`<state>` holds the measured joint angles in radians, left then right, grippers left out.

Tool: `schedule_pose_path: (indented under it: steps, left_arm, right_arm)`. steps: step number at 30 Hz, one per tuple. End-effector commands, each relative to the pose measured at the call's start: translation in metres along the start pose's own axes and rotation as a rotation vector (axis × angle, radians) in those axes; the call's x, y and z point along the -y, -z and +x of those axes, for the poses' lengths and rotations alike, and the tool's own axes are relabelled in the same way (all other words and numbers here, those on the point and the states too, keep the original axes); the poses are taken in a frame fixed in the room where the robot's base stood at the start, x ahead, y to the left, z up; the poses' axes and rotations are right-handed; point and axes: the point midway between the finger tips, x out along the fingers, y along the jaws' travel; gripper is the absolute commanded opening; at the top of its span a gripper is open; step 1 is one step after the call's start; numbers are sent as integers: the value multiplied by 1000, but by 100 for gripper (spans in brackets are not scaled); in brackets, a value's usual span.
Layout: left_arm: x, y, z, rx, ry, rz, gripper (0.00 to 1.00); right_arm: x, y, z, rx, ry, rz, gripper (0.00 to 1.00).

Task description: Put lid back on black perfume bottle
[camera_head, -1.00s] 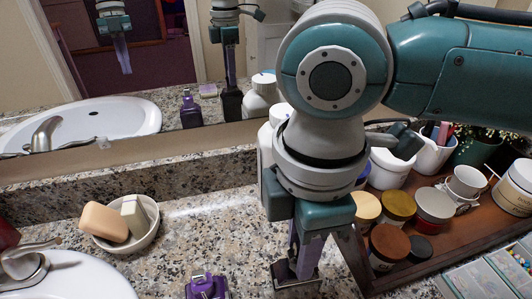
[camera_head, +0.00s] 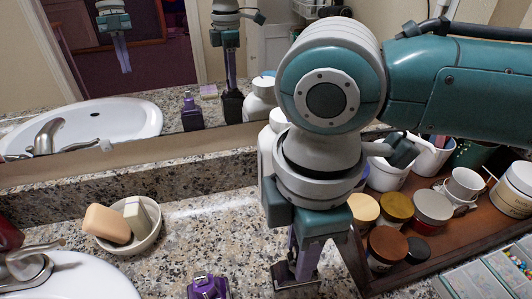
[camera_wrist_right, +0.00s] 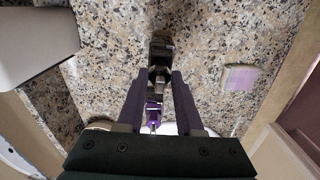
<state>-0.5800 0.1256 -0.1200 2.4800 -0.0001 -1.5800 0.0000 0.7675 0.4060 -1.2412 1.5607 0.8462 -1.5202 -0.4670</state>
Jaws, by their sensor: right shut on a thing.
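The black perfume bottle (camera_head: 297,281) stands on the granite counter under my right gripper (camera_head: 303,262), largely hidden by its fingers. In the right wrist view the dark bottle (camera_wrist_right: 160,50) lies straight ahead of the fingertips. My right gripper (camera_wrist_right: 160,78) is shut on a small dark piece at the bottle's top, which looks like the lid. I cannot tell whether the lid is seated on the neck. The mirror also shows the dark bottle (camera_head: 231,107) below the right gripper. My left gripper (camera_head: 122,52) shows only in the mirror, away from the bottle; its opening is unclear.
A purple bottle (camera_head: 208,288) stands left of the black one. A white bottle (camera_head: 267,155) is behind my right arm. A wooden tray (camera_head: 470,232) with jars and cups is on the right. A soap bowl (camera_head: 145,242) and sink (camera_head: 75,280) are left. Counter between is clear.

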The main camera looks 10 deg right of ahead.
Motion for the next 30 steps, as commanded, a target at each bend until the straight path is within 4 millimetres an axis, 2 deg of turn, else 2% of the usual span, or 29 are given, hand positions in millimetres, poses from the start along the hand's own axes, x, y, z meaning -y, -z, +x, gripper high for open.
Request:
schedule_pose_path:
  steps: [13,14,23,28,30]
  left_arm:
    - [0,0,-2,0,0,0,0]
    - [0,0,-2,0,-1,-1,0]
    - [-2,1,-2,-1,-6,-8,0]
    - [-3,1,-2,-1,-8,-10,0]
    - [-3,1,-2,-1,-8,-10,0]
  right_arm:
    - [0,0,0,0,0,0,0]
    - [0,0,0,0,0,0,36]
    - [0,0,0,0,0,0,70]
    - [0,0,0,0,0,0,70]
    - [0,0,0,0,0,0,77]
